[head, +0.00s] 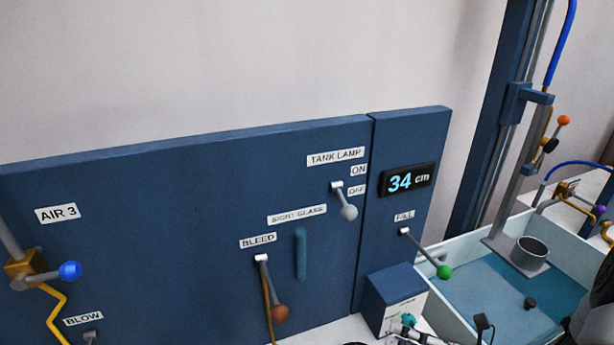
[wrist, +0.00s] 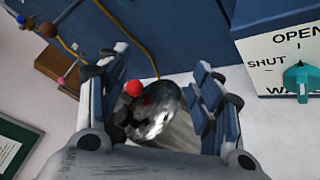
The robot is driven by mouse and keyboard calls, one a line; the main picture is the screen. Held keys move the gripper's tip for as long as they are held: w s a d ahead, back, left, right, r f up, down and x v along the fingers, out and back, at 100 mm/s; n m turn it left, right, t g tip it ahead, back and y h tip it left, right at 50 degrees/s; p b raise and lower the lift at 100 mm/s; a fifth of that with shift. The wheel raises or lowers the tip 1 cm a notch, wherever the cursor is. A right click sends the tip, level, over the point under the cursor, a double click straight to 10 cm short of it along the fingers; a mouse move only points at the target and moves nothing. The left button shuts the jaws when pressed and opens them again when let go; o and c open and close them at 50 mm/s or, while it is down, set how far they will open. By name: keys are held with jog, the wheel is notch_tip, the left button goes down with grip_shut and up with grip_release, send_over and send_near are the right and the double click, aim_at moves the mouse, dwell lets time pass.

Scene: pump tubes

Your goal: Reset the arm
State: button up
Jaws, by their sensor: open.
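My gripper (wrist: 165,90) shows in the wrist view with its two fingers spread wide apart. Between and beyond the fingers is a shiny, rounded metal thing (wrist: 160,115) with a red ball (wrist: 133,88) near it. I see no contact with the fingers, but their lower parts hide some of it. To the right of the gripper is a box (wrist: 280,55) marked OPEN and SHUT with a teal knob (wrist: 301,78). The head view shows this blue box (head: 392,292) and its teal knob (head: 407,320) at the bottom. I cannot make out my gripper clearly there.
A blue panel (head: 170,220) carries levers: TANK LAMP (head: 348,210), BLEED (head: 278,312), FILL (head: 443,271) and a blue-knobbed one (head: 69,270). A tank (head: 455,300) with a grey cup (head: 530,252) stands right.

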jog(key=s+a+r+n+g, duration=0.1)
jog(key=a+r+n+g, duration=0.1)
jog(key=n, duration=0.1)
jog(key=s+a+r+n+g, duration=0.2)
jog(key=a+n, duration=0.1)
jog(key=n, duration=0.1)
jog(key=s+a+r+n+g+h, duration=0.1)
jog(key=s+a+r+n+g, duration=0.1)
jog(key=n, duration=0.2)
jog(key=shift+s+a+r+g, duration=0.1)
jog(key=shift+a+r+g, duration=0.1)
jog(key=shift+a+g, duration=0.2)
jog(key=s+r+n+t+h, duration=0.1)
jog(key=s+r+n+h, duration=0.4)
jog(key=n, duration=0.7)
jog(key=s+d+r+n+t+h, duration=0.1)
jog(key=s+r+n+h, duration=0.5)
jog(key=n, duration=0.6)
jog(key=shift+t+h, duration=0.3)
jog(key=shift+h, duration=0.4)
jog(key=shift+c, duration=0.5)
